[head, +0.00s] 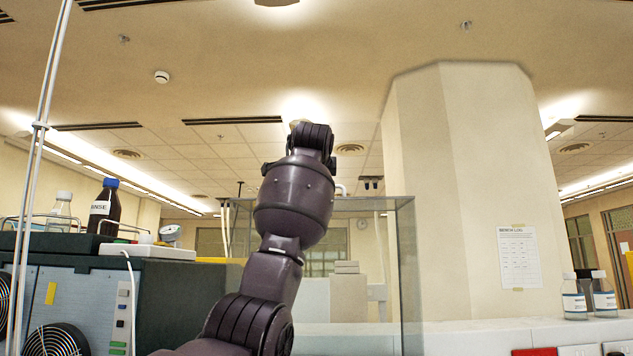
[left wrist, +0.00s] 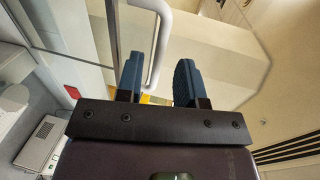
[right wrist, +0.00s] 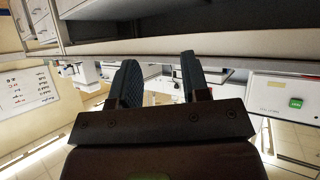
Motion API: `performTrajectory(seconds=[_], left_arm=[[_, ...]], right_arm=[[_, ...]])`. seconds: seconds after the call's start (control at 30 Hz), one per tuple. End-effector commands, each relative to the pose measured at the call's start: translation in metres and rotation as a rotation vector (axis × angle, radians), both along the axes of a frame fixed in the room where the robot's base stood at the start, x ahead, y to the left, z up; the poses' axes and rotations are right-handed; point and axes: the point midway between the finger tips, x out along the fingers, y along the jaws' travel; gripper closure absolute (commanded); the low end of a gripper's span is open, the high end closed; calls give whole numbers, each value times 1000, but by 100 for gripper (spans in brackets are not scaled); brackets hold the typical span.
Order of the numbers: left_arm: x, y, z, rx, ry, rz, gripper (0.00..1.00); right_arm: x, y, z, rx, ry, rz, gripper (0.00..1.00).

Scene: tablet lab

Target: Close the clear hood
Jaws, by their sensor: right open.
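The clear hood (head: 408,270) is a see-through box with thin edges, behind my left arm in the head view. My left arm rises in front of it, and its gripper fingers are hidden there. In the left wrist view my left gripper (left wrist: 157,85) is open, fingers apart. A white bar handle (left wrist: 163,45) runs ahead of and between the fingertips; I cannot tell whether they touch it. My right gripper (right wrist: 161,78) is open and empty in its wrist view and is not in the head view. How far the hood is open is unclear.
A dark instrument (head: 180,300) stands left, with a brown bottle (head: 106,207) and a clear bottle (head: 60,210) on top. A pale pillar (head: 470,190) stands right, with small bottles (head: 603,297) near it. A device with a green button (right wrist: 295,103) shows in the right wrist view.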

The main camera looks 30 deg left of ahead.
Motion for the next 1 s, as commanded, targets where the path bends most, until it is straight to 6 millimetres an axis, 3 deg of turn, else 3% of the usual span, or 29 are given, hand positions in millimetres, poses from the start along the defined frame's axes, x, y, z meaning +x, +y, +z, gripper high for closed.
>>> performTrajectory(seconds=[0.3, 0.67, 0.9, 1.0], left_arm=[[29, 17, -6, -1, 1, 0, 66], [31, 19, -7, -1, -1, 0, 66], [31, 19, -7, 0, 0, 0, 100], [31, 19, -7, 0, 0, 0, 100]], right_arm=[[-11, 1, 1, 6, 32, -8, 57], [-11, 0, 1, 3, 32, -7, 57], [-10, -1, 2, 2, 28, -5, 57], [-10, -1, 3, 2, 28, -5, 57]])
